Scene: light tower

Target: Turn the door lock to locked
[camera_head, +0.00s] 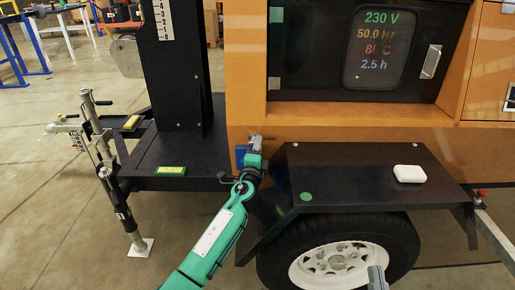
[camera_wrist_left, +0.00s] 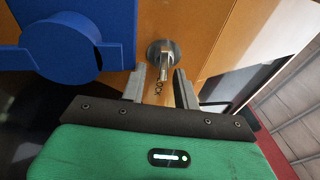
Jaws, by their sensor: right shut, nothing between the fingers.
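A round metal lock (camera_wrist_left: 161,52) with a key-like stem and a small chain sits on the orange housing in the left wrist view. My left gripper (camera_wrist_left: 160,84) is open, with one finger on each side of the stem; I cannot tell whether either finger touches it. In the head view my left gripper (camera_head: 256,141) reaches the lower orange wall above the fender, and the lock is mostly hidden there. My right gripper (camera_head: 377,278) shows only as a grey tip at the bottom edge, shut and empty.
A blue fitting (camera_wrist_left: 75,45) is close to the left of my left gripper. The black fender (camera_head: 355,165) holds a white box (camera_head: 409,173). Above is a dark panel with a lit display (camera_head: 382,48) and a silver handle (camera_head: 431,62). A wheel (camera_head: 340,260) is below.

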